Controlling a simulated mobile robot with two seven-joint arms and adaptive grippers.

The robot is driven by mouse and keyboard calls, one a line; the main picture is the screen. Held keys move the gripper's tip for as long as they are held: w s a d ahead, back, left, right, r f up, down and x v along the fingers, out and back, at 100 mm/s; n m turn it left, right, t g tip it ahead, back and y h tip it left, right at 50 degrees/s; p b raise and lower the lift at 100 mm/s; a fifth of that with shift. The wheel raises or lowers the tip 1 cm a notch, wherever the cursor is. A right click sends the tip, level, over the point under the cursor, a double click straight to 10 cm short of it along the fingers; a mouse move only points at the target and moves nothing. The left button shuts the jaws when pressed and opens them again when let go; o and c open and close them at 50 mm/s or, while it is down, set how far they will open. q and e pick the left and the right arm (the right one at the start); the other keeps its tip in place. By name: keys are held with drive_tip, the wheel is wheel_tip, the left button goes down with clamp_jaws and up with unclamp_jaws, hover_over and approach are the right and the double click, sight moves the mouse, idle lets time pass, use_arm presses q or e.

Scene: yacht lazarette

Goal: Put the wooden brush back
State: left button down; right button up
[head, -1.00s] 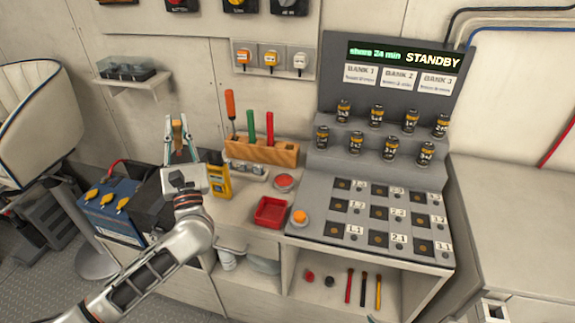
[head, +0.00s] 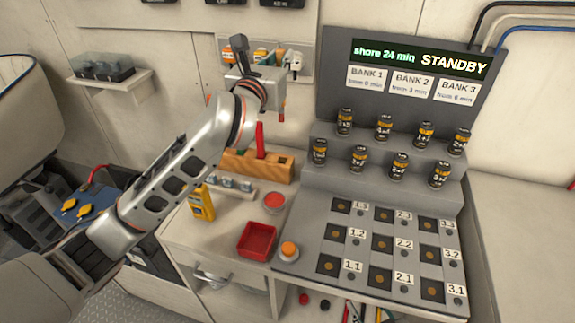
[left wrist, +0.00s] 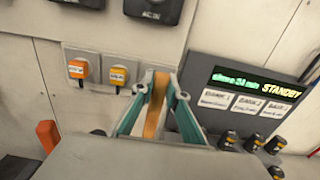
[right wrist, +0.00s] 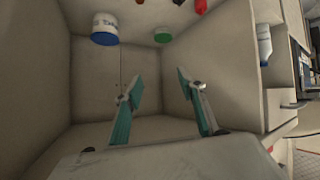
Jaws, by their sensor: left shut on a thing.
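The wooden brush (left wrist: 155,108) shows in the left wrist view as a tan-orange strip between the teal fingers of my left gripper (left wrist: 158,84), which is shut on it. In the head view, my left gripper's housing is above the wooden rack (head: 232,162) and in front of the wall sockets; the brush cannot be made out clearly there. The rack holds a red-handled tool (head: 260,140) upright and has an open slot at its right end. My arm hides part of the rack's left side. My right gripper (right wrist: 160,80) is open and empty in the right wrist view.
A red tray (head: 257,241), an orange button (head: 289,250) and a yellow meter (head: 201,203) are in front of the rack. A stepped stand with several batteries (head: 359,157) is to its right. Blue-lidded (right wrist: 104,38) and green-lidded containers are near my right gripper.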

use_arm(q)
drive_tip(key=shift+w+f, duration=0.15)
drive_tip(key=shift+f, duration=0.15)
hover_over(281, 120)
wheel_tip(281, 120, down, 7)
drive_tip(key=shift+w+f, duration=0.15)
wheel_tip(281, 120, down, 8)
drive_tip(key=shift+w+b, duration=0.1)
drive_tip(key=shift+b, duration=0.35)
wheel_tip(281, 120, down, 4)
drive_tip(key=shift+f+b, duration=0.1)
drive_tip(key=shift+b, duration=0.25)
use_arm(e)
drive_tip(key=shift+s+a+f, duration=0.25)
drive_tip(key=shift+f, duration=0.25)
drive_tip(key=shift+s+a+f, duration=0.2)
drive_tip(key=shift+s+f, duration=0.05)
drive_tip(key=shift+f, duration=0.25)
use_arm(q)
drive_tip(key=c, duration=2.3)
unclamp_jaws()
drive_tip(key=shift+f, duration=0.1)
drive_tip(key=shift+c, duration=0.2)
drive_tip(key=o, duration=0.4)
drive_tip(key=shift+c, duration=0.2)
use_arm(e)
drive_tip(key=shift+r, duration=0.15)
